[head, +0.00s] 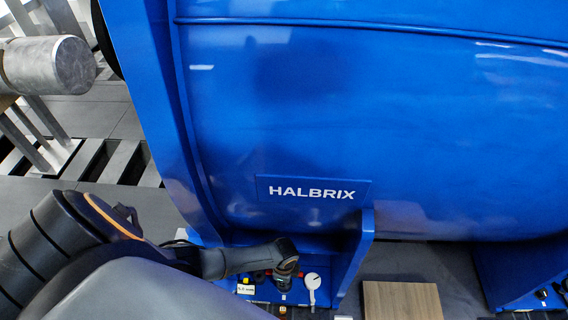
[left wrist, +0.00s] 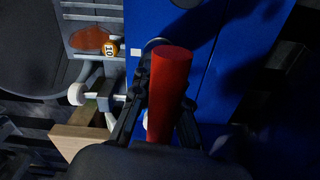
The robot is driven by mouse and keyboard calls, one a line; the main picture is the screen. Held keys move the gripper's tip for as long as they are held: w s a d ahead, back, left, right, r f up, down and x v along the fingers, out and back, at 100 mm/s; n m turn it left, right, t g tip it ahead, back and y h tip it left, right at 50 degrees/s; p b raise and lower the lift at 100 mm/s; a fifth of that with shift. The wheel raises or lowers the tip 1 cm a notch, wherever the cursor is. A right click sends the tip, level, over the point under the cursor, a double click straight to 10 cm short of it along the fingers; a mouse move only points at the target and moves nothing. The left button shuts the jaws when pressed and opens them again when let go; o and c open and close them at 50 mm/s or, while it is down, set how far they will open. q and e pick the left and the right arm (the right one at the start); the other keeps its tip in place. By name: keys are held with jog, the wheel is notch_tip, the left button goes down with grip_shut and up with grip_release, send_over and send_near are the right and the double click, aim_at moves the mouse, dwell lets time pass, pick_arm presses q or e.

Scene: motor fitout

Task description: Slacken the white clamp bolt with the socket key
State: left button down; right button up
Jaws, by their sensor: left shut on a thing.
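My left gripper (head: 286,277) is at the blue motor's foot in the head view, reaching down beside the motor wall. In the left wrist view its fingers (left wrist: 160,110) are shut on a red cylinder (left wrist: 173,68), which looks like the handle of the socket key. The far end of the key is hidden behind the handle. A white round-headed part (head: 312,281) stands just right of the gripper in the head view. A white knob (left wrist: 77,94) on a stem shows left of the fingers in the left wrist view. I cannot tell which white part is the clamp bolt. My right gripper is not in view.
The large blue motor housing (head: 380,120) with a HALBRIX plate (head: 313,190) fills the head view. Its blue foot wall (head: 352,255) stands right of the gripper. A wooden block (head: 402,301) lies at the lower right.

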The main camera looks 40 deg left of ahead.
pick_arm(q)
jog(key=shift+f+b, duration=0.6)
jog(key=shift+f, duration=0.1)
dwell(0.4)
